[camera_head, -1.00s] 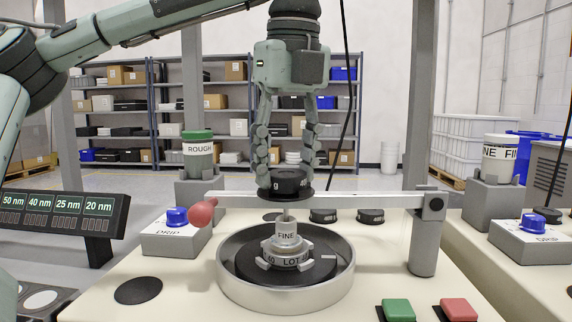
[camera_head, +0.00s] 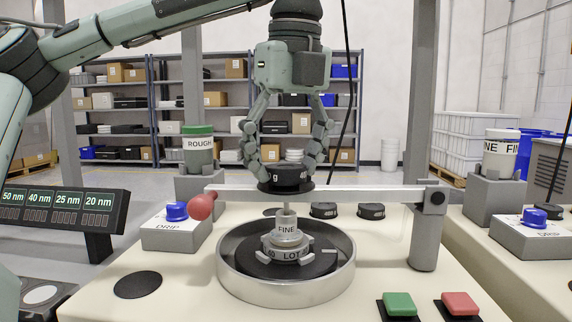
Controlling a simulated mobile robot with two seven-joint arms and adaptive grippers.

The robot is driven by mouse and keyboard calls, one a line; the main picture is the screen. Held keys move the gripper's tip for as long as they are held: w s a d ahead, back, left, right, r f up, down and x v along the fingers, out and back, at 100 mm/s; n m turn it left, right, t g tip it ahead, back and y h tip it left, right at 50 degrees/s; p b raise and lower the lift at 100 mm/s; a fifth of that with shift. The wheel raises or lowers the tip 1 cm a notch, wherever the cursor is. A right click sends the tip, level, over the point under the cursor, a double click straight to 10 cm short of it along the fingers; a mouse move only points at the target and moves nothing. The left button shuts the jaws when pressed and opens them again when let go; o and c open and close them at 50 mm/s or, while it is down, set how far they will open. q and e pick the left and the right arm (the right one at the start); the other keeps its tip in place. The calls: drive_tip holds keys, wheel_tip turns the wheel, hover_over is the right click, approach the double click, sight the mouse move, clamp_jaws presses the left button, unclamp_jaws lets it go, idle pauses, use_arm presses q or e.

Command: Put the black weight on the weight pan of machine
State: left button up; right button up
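The black weight (camera_head: 285,174), with white lettering on its side, sits upright on the dark round weight pan (camera_head: 286,187) at the machine's lever arm (camera_head: 365,195). My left gripper (camera_head: 286,168) comes down from above, its fingers spread open on either side of the weight. The fingertips look close to its sides; I cannot tell if they touch. Below the pan stands the grey FINE piece (camera_head: 287,231), on the round dark plate inside the metal ring (camera_head: 237,283). My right gripper is not in view.
Two more black weights (camera_head: 323,210) (camera_head: 371,211) stand on the bench behind the lever arm. A red knob (camera_head: 201,207) ends the lever at left. A blue-knobbed DRIP box (camera_head: 176,229) and green (camera_head: 399,304) and red (camera_head: 460,306) buttons flank the ring. The front left bench is mostly clear.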

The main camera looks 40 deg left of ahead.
sight(292, 167)
use_arm(q)
wheel_tip(292, 167, up, 12)
drive_tip(key=d, duration=0.1)
drive_tip(key=shift+s+d, duration=0.15)
drive_tip(key=shift+s, duration=0.15)
drive_tip(key=shift+f, duration=0.1)
